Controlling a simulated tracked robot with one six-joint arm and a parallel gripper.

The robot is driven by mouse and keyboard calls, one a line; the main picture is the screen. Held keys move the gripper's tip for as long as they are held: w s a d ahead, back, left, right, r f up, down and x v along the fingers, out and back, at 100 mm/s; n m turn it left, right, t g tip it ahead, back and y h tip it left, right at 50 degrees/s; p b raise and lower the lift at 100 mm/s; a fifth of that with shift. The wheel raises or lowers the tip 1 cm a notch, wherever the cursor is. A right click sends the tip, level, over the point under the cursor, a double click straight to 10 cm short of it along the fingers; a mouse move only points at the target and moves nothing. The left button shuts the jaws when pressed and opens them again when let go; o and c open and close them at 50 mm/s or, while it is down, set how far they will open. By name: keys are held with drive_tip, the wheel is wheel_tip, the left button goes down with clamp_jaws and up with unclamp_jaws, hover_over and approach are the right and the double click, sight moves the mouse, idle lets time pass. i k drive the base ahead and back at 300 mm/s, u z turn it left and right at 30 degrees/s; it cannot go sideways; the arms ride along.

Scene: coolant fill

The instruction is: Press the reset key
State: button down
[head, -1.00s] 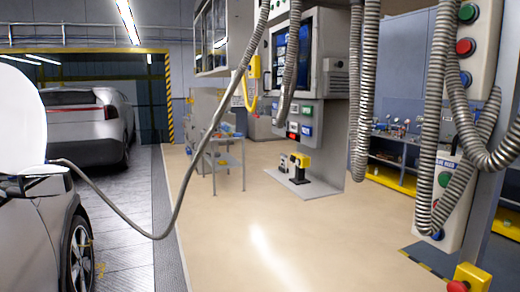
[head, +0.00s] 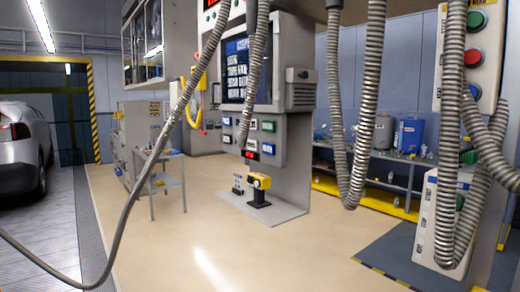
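My gripper is not in view. No key can be read as the reset key from here. A grey console (head: 275,180) stands mid-floor with a lit screen (head: 236,70). Below the screen are small coloured keys, among them a green key (head: 269,125) and a blue key (head: 268,147), and a small red-lit display (head: 250,154). A hanging hose partly covers this panel. At the right, a pale button box carries a green button (head: 476,20), a red button (head: 473,58) and a blue button (head: 472,91).
Corrugated hoses (head: 366,100) hang across the middle and right. A thin grey hose (head: 135,190) crosses the left. A car (head: 22,150) is at far left. The front floor is open.

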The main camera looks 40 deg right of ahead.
sight(268, 148)
drive_tip(key=z, duration=0.2)
drive_tip(key=i, duration=1.5)
drive_tip(key=z, duration=0.2)
